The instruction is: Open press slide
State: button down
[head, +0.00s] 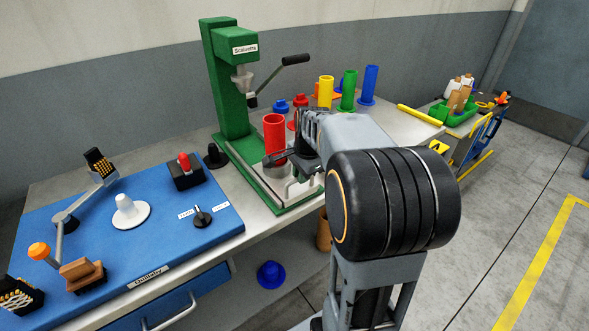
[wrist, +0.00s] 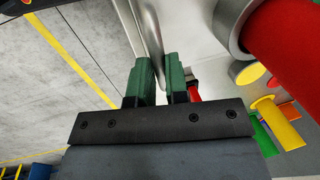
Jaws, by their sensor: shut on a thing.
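The green press (head: 231,85), labelled Scalvetta, stands on the workbench with its black-tipped lever raised to the right. Its metal slide (head: 258,184) lies low on the green base, under and in front of the press head. A red bobbin (head: 274,130) stands upright on the slide; it also shows large at the upper right of the wrist view (wrist: 285,45). My gripper (wrist: 160,82) has its green fingertips closed around the slide's silver bar handle (wrist: 146,28). In the head view, my wrist and arm hide part of the slide and the grip itself.
A blue panel (head: 150,257) with a white cone, knob and small holders fills the bench's left. Yellow (head: 325,92), green (head: 348,90) and blue (head: 371,86) bobbins stand behind my arm. A yellow tube (head: 419,115) lies near the bench edge. Open floor (head: 500,230) lies right.

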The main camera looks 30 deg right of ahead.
jog(key=shift+s+d, duration=0.15)
jog(key=shift+s, duration=1.5)
jog(key=c, duration=1.1)
grip_release()
jog(key=s+r, duration=0.1)
jog(key=r, duration=0.3)
jog(key=r+p, duration=0.1)
jog(key=r, duration=0.4)
jog(key=s+r, duration=0.1)
jog(key=r, duration=0.3)
jog(key=shift+s+d+r, duration=0.15)
jog(key=shift+s+r, duration=0.15)
jog(key=shift+s, duration=0.05)
